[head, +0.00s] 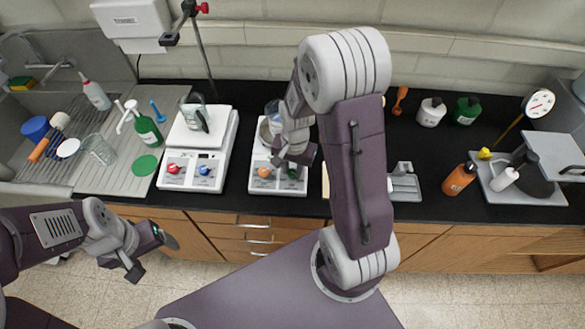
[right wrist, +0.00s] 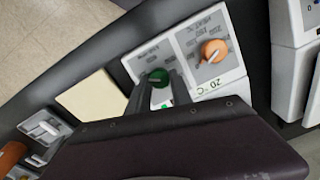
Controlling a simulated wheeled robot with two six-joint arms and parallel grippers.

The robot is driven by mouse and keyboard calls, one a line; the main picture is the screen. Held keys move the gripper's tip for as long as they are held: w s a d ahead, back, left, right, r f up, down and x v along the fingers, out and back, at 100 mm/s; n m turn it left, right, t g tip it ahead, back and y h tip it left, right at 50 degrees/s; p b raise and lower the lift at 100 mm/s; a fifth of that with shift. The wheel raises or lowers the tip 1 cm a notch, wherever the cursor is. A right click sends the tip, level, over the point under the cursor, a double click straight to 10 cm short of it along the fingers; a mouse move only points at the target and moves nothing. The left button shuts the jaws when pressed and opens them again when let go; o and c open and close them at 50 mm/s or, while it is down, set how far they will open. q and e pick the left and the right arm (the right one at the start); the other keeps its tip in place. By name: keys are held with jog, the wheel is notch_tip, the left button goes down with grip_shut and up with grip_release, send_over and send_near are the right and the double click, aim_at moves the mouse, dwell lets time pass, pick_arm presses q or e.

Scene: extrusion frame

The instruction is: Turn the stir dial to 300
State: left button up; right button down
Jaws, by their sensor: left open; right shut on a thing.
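The hotplate (head: 256,184) under my right arm has an orange dial (head: 264,172) on its left and a green dial (head: 292,173) on its right. In the right wrist view the green dial (right wrist: 158,76) sits between the fingertips of my right gripper (right wrist: 160,84), which is shut on it. The orange dial (right wrist: 213,51) is beside it, free. In the head view my right gripper (head: 288,164) partly hides the green dial. My left gripper (head: 150,254) is open and empty, in front of the counter.
A second hotplate (head: 187,186) with red and blue dials stands left, bearing a glass vessel (head: 194,112). A green bottle (head: 148,130) and sink are further left. A grey tray (head: 404,186) and an orange bottle (head: 459,179) are to the right. Black counter shows between them.

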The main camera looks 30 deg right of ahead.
aim_at(294, 173)
jog(key=c, duration=1.1)
grip_release()
jog(key=shift+c, duration=0.2)
jog(key=shift+r, duration=0.15)
notch_tip(294, 173, up, 9)
jog(key=shift+s, duration=0.3)
